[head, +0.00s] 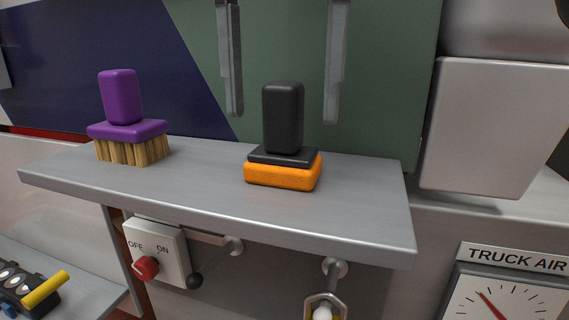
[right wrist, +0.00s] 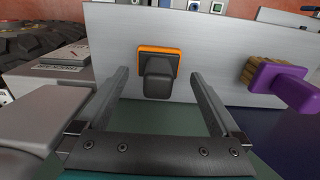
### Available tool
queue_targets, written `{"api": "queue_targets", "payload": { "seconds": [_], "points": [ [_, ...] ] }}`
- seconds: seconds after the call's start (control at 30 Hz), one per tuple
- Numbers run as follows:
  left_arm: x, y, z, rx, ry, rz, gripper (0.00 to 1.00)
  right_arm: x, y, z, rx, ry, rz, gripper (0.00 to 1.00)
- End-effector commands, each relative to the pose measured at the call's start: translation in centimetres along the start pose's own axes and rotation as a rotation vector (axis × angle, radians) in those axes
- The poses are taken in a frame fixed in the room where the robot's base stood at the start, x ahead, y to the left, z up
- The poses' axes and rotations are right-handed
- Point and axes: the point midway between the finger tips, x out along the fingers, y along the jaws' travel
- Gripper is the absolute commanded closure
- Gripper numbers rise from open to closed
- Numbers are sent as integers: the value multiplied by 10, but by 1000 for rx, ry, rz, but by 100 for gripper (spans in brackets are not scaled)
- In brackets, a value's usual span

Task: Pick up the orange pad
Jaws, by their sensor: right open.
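The orange pad (head: 283,175) lies on the grey metal shelf (head: 205,195), with a black base and an upright black handle (head: 283,115) on top. In the right wrist view the orange pad (right wrist: 144,48) shows as an orange rim around its black handle (right wrist: 158,80). My right gripper (head: 282,117) is open. Its two fingers hang down from the top of the head view, one on each side of the handle in the picture. In the right wrist view the handle lies between the open fingers (right wrist: 158,75), apart from both. My left gripper is not in view.
A purple brush (head: 122,130) with tan bristles stands on the shelf's left part. A switch box (head: 160,255) with a red knob and a TRUCK AIR gauge (head: 510,290) are below the shelf. A grey block (head: 495,125) stands at the right. The shelf between brush and pad is clear.

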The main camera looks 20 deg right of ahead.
Motion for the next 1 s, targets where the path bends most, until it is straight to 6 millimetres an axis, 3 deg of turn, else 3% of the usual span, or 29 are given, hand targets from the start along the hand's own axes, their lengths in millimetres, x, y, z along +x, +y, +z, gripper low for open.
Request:
{"api": "queue_targets", "payload": {
  "seconds": [0.3,0.63,1.0],
  "points": [
    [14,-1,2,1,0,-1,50,43,3,-4,1,1,0,0],
    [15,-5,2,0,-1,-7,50,50,3,-3,1,1,-2,0],
    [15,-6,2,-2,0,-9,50,50,3,-3,0,1,-2,40]
  ]
}}
